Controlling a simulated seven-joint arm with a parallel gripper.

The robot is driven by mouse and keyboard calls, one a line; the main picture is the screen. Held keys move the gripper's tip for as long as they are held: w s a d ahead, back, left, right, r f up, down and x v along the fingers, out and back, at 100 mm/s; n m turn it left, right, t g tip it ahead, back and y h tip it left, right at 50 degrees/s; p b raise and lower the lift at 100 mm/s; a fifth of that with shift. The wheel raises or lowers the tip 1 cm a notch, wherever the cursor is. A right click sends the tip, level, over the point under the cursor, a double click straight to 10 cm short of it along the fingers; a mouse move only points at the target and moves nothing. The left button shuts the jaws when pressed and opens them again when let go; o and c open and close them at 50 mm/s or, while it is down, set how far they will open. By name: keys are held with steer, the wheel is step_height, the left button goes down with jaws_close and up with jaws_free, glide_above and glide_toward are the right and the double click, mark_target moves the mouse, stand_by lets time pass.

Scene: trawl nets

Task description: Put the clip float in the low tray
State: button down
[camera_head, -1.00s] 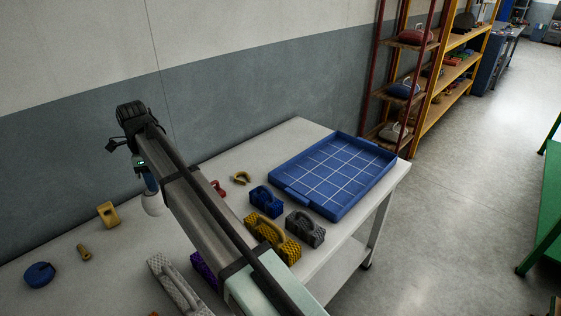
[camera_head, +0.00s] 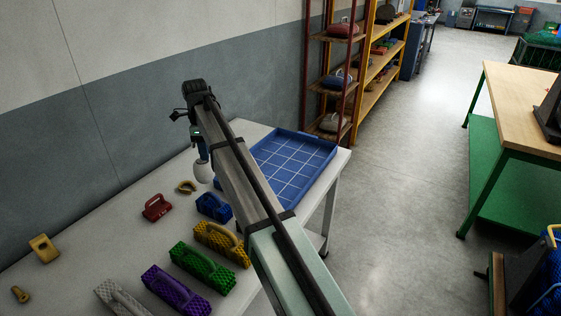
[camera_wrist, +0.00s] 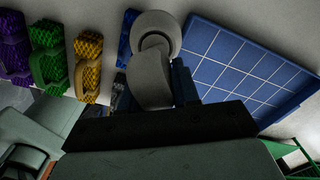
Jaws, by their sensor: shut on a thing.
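My gripper (camera_head: 202,156) is shut on a pale grey-white clip float (camera_head: 203,173), which hangs below it, above the table and left of the tray. In the wrist view the float (camera_wrist: 150,78) sits between the blue fingers, with a rounded, ring-like end pointing away from my gripper (camera_wrist: 150,100). The low tray (camera_head: 290,160) is blue with a white grid and a shallow rim. In the wrist view the tray (camera_wrist: 235,65) lies right of the float.
On the table stand blue (camera_head: 213,206), yellow (camera_head: 222,243), green (camera_head: 203,268) and purple (camera_head: 176,290) handled blocks. A red handled piece (camera_head: 157,207) and a yellow curved piece (camera_head: 186,187) lie near the float. A shelf rack (camera_head: 335,75) stands behind the tray.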

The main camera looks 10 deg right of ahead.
steer(key=w+d+m, duration=0.2)
steer(key=d+m, duration=0.1)
steer(key=d, duration=1.1)
steer(key=w+d+m, duration=0.2)
steer(key=w+d, duration=0.1)
steer(key=d, duration=1.1)
step_height(320, 180, down, 9)
steer(key=m, duration=0.3)
steer(key=shift+w+f, duration=0.15)
steer(key=c, duration=0.8)
jaws_free()
steer(key=shift+f, duration=0.1)
step_height(320, 180, up, 12)
steer(key=shift+r, duration=0.15)
